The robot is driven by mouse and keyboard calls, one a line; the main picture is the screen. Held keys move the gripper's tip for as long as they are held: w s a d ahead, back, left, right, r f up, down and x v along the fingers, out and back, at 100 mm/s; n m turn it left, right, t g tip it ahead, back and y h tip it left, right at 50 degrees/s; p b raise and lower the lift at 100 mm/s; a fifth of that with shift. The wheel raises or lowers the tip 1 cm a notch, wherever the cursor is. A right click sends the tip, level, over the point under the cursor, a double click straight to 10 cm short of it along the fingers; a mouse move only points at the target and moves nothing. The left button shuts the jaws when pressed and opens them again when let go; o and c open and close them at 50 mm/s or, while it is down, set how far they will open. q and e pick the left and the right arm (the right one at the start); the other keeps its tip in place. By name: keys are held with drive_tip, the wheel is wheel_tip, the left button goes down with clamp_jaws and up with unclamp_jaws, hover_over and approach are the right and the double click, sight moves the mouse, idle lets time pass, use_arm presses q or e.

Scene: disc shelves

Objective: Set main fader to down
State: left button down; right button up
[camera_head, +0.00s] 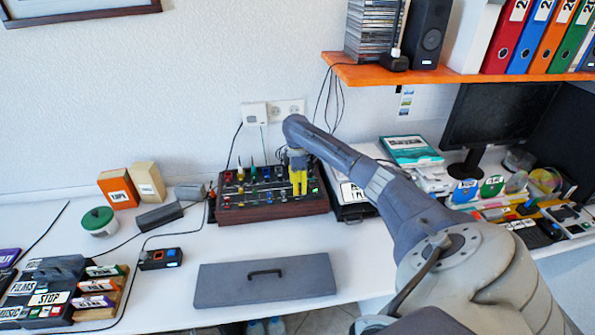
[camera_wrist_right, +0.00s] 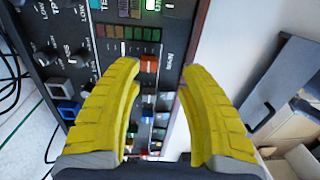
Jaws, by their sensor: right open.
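The mixer (camera_head: 262,211), a dark panel with wooden sides and many coloured knobs, stands on the white desk against the wall. My right gripper (camera_head: 298,182) is over its right end, yellow fingers pointing down. In the right wrist view the gripper (camera_wrist_right: 160,68) is open. An orange-red fader cap (camera_wrist_right: 148,64) shows between the fingertips, nearer the left finger, beside small rotated lettering that I cannot read surely. Whether a finger touches the cap I cannot tell. In the head view the gripper hides this part of the panel. My left gripper is out of view.
Blue and white caps (camera_wrist_right: 147,110) sit close by on the panel, between the fingers. A grey lid with a handle (camera_head: 263,283) lies in front of the mixer. A black device (camera_head: 353,201) stands right of it. An orange shelf (camera_head: 440,74) hangs above right.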

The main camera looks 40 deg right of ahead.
drive_tip(key=shift+t, duration=0.3)
drive_tip(key=r, duration=0.5)
drive_tip(key=shift+w+d+r, duration=0.15)
drive_tip(key=shift+w+d, duration=0.15)
drive_tip(key=shift+w, duration=0.1)
drive_tip(key=shift+w+d+r, duration=0.15)
drive_tip(key=shift+r, duration=1.4)
drive_tip(key=shift+r, duration=0.1)
